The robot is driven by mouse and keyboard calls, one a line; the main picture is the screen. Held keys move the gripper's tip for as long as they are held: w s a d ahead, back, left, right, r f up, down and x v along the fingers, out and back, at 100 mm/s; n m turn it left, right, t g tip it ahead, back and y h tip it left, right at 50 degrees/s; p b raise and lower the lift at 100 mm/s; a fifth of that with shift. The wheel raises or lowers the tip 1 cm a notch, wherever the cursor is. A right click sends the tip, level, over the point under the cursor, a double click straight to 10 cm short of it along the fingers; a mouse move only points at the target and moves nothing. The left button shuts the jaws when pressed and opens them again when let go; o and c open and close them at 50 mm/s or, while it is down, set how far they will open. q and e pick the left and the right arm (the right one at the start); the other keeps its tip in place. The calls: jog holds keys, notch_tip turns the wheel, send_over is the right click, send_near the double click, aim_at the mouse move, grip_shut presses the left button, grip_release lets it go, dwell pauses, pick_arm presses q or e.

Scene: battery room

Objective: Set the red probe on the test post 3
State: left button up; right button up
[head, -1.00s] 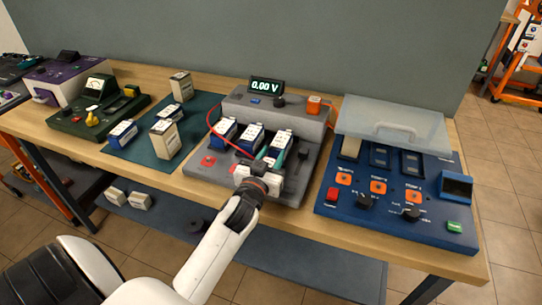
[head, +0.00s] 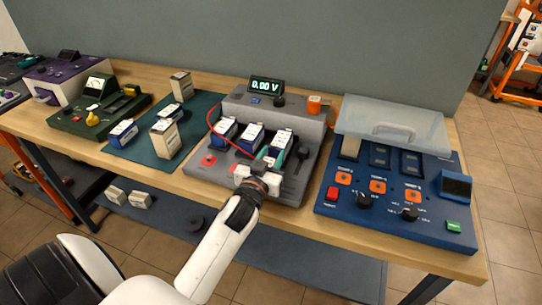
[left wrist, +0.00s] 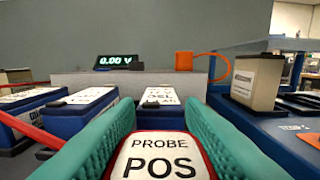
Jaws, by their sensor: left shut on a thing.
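The red probe (left wrist: 160,156) has a white top lettered "PROBE POS" and a red edge. My left gripper (head: 269,158) is shut on it; its teal fingers flank the probe in the left wrist view (left wrist: 158,140). It is over the front right of the grey tester (head: 222,172), close to the front of the rightmost of three blue batteries (head: 281,140). That battery is straight ahead in the left wrist view (left wrist: 171,97). A red cable (head: 213,117) runs along the tester's left. I cannot make out test post 3 or any contact with it. My right gripper is not in view.
The tester's display (head: 266,86) reads 0.00 V. An orange plug (head: 314,104) sits at its back right. A blue panel (head: 330,208) with knobs and a clear lid (head: 395,122) stands to the right. A green mat (head: 143,152) with several batteries lies left.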

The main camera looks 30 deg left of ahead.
pick_arm(q)
jog(key=shift+f+b, duration=0.45)
jog(key=shift+f, duration=0.15)
jog(key=o, duration=0.7)
jog(key=shift+p+v, duration=0.5)
jog(key=shift+v, duration=5.05)
jog(key=shift+f, duration=0.1)
